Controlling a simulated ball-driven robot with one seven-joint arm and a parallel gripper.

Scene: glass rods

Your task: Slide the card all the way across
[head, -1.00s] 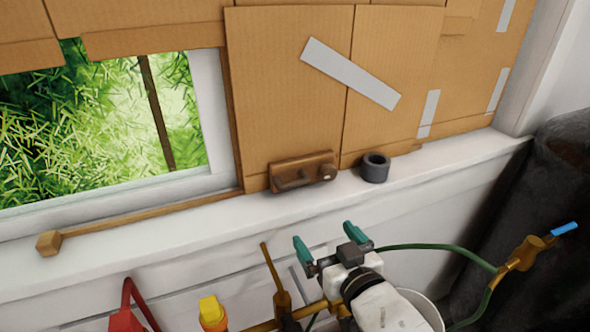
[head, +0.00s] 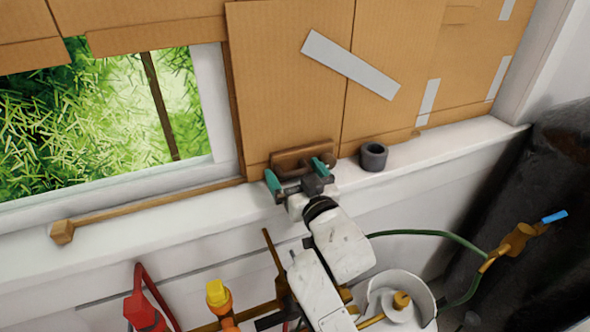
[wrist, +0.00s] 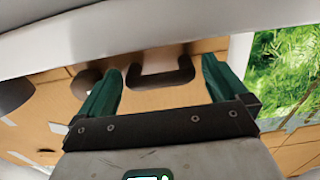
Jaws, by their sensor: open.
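The card is a tall brown cardboard panel (head: 285,80) standing in the window opening above the white sill. A wooden block with a handle (head: 288,157) is fixed low on it, partly hidden behind my gripper. My gripper (head: 297,175) is open just in front of this block, with its green fingers spread apart. In the wrist view, the dark handle (wrist: 163,81) shows between my two fingers (wrist: 161,70), with space on both sides. I cannot tell whether either finger touches the block. A rounded brown knob (wrist: 87,84) lies outside the left finger there.
Left of the card the window (head: 90,110) is uncovered, showing greenery. A wooden rod with a block end (head: 62,232) lies along the sill. A dark ring (head: 373,156) sits on the sill right of the handle. A pale tape strip (head: 350,65) crosses the cardboard.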

